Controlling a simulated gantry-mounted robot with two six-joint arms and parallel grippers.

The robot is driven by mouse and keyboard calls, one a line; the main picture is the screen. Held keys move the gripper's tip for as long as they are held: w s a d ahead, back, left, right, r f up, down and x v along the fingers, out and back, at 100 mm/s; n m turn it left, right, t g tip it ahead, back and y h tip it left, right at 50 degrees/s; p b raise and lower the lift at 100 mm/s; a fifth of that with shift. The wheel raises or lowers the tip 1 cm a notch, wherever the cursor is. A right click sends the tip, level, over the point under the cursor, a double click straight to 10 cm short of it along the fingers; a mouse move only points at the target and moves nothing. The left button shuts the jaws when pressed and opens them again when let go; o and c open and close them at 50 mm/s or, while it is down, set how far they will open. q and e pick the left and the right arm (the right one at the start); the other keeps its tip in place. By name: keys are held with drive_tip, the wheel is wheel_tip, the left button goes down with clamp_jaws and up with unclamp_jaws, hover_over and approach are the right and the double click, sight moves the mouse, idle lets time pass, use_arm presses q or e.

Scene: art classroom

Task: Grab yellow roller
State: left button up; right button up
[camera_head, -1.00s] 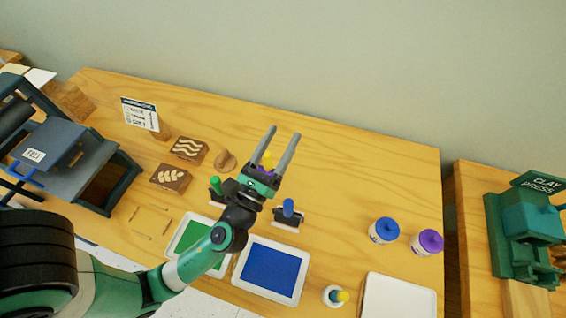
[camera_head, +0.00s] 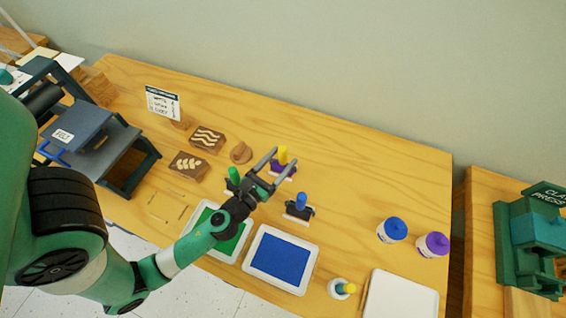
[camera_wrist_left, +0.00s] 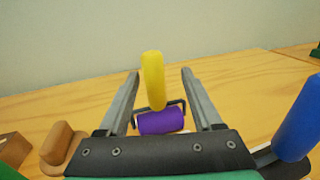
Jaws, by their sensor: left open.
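The yellow roller stands upright on the table, with a yellow handle (camera_head: 283,154) and a purple roller drum (camera_head: 285,169). In the left wrist view its yellow handle (camera_wrist_left: 153,80) rises between the two fingers, and the purple drum (camera_wrist_left: 161,122) lies below it. My left gripper (camera_head: 281,158) is open, with one finger on each side of the handle; gaps show on both sides. In the left wrist view the open gripper (camera_wrist_left: 160,72) holds nothing. My right gripper is not in view.
A green-handled roller (camera_head: 234,178) and a blue-handled roller (camera_head: 300,202) stand close by. A green tray (camera_head: 245,243) and a blue tray (camera_head: 280,259) lie in front. Carved wood blocks (camera_head: 207,138) sit to the left. Paint jars (camera_head: 392,230) stand right; the table's back right is clear.

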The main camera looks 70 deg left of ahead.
use_arm(q)
drive_tip(key=x, duration=0.2)
drive_tip(key=p+x, duration=0.1)
drive_tip(key=x, duration=0.1)
drive_tip(key=shift+a, duration=0.4)
drive_tip(key=shift+w+a, duration=0.2)
drive_tip(key=shift+w, duration=0.1)
clamp_jaws()
idle(0.8)
